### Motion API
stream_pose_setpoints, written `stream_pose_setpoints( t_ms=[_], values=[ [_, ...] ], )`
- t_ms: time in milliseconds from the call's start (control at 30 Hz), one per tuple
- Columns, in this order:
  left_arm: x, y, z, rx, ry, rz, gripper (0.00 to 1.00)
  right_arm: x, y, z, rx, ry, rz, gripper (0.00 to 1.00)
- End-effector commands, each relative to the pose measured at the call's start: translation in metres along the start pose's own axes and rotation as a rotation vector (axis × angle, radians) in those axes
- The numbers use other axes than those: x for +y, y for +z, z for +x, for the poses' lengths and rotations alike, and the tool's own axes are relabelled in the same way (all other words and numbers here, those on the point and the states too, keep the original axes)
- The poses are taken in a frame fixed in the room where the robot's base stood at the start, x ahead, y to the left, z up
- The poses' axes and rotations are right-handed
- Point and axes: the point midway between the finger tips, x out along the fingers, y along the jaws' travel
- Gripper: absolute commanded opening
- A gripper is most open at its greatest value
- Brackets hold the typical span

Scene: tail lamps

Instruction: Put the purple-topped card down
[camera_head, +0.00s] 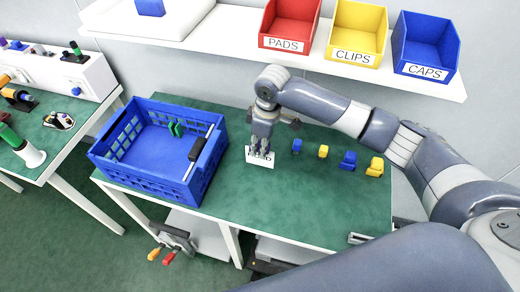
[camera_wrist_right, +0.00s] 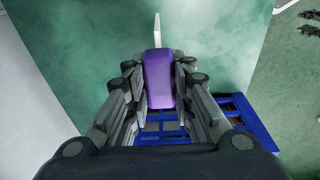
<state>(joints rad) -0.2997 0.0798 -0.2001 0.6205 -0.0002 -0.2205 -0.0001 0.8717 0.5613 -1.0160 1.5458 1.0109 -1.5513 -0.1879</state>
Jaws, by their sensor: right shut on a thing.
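The purple-topped card shows its white lettered face (camera_head: 258,159) in the head view, below my right gripper (camera_head: 262,148). In the right wrist view its purple top (camera_wrist_right: 158,78) sits between the two fingers of the gripper, with a thin white edge beyond it. My right gripper is shut on the card, which hangs upright over the green table top (camera_head: 300,195). I cannot tell whether its lower edge touches the table. Part of the lettering is hidden by the fingers. My left gripper is in neither view.
A blue crate (camera_head: 205,181) stands left of the card, with a green piece and a black-and-white item in it. Several small blue and yellow pieces (camera_head: 348,160) stand in a row to the right. Labelled bins (camera_head: 356,30) sit on the shelf behind. The front table area is clear.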

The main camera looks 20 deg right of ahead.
Motion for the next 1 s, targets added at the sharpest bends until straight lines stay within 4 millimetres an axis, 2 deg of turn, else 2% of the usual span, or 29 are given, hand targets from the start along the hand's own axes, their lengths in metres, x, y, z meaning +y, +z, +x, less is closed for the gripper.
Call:
stream_pose_setpoints(
  t_ms=[67, 333, 700, 733, 800, 1000],
  values=[
    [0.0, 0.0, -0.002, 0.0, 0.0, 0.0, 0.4, 0.002, 0.0, 0.002, -0.001, -0.001, -0.001, 0.0],
    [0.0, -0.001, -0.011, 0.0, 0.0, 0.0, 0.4, 0.002, 0.004, 0.033, -0.001, -0.001, -0.001, 0.0],
    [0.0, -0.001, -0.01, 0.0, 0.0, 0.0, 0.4, 0.002, 0.004, 0.038, 0.0, 0.0, -0.001, 0.0],
    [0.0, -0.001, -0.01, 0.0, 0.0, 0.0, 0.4, 0.002, 0.004, 0.038, 0.0, 0.001, -0.001, 0.24],
    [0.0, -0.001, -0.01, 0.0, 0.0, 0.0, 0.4, 0.002, 0.004, 0.038, 0.0, 0.001, -0.001, 0.4],
    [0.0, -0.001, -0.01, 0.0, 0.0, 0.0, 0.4, 0.002, 0.004, 0.038, 0.0, 0.001, -0.001, 0.42]
  ],
)
